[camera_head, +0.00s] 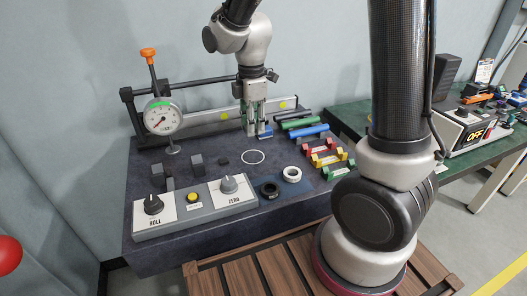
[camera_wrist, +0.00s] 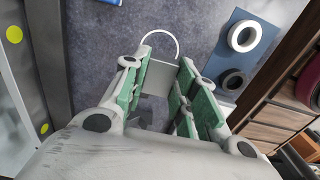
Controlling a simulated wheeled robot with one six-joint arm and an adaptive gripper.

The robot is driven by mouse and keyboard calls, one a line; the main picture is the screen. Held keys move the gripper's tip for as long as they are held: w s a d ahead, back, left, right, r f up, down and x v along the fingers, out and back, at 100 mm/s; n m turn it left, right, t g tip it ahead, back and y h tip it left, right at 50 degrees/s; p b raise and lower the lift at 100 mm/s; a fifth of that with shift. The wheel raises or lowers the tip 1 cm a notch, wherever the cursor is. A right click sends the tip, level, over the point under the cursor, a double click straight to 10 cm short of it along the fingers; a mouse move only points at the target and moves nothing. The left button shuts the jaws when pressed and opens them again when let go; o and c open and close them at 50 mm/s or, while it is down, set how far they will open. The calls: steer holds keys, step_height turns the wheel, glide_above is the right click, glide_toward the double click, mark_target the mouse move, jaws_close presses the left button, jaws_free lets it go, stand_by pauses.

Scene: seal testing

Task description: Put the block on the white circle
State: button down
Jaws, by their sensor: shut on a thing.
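My gripper (camera_head: 257,130) hangs over the back part of the dark work table. In the wrist view its green-padded fingers (camera_wrist: 160,72) are shut on a plain grey block (camera_wrist: 154,80). The block is hard to make out in the head view. The white circle (camera_head: 244,161) is a thin ring outline on the table top, in front of my gripper in the head view. In the wrist view the circle (camera_wrist: 162,34) shows just past the block, with its lower part hidden by the block and fingers. The circle looks empty where it shows.
Dark small blocks (camera_head: 197,165) stand left of the circle. A dial gauge (camera_head: 163,117) stands at the back left. A knob panel (camera_head: 194,208) runs along the front. Two rings lie on a blue mat (camera_head: 303,186). Coloured bars (camera_head: 310,132) and clips (camera_head: 327,158) lie right.

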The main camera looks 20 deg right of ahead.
mark_target(253, 157)
step_height(253, 157, down, 9)
steer(key=shift+r, duration=0.15)
stand_by(0.4)
steer(key=c, duration=1.1)
jaws_free()
step_height(253, 157, up, 12)
steer(key=shift+r, duration=0.1)
steer(key=s+d+r+m+t, duration=0.1)
steer(key=s+d+r+m, duration=0.2)
steer(key=s+d+m, duration=0.2)
steer(key=s+d+r+m+t, duration=0.1)
steer(key=s+d+r+m, duration=0.3)
steer(key=s+m, duration=0.3)
steer(key=s+d+r+m+t, duration=0.2)
steer(key=s+d+r+m, duration=0.1)
steer(key=s+d+m, duration=0.2)
steer(key=shift+s+d+r+m, duration=0.15)
steer(key=shift+s+m, duration=0.1)
steer(key=shift+s, duration=0.3)
steer(key=shift+s+d+r+m, duration=0.15)
steer(key=shift+s+m, duration=0.1)
steer(key=shift+s, duration=0.25)
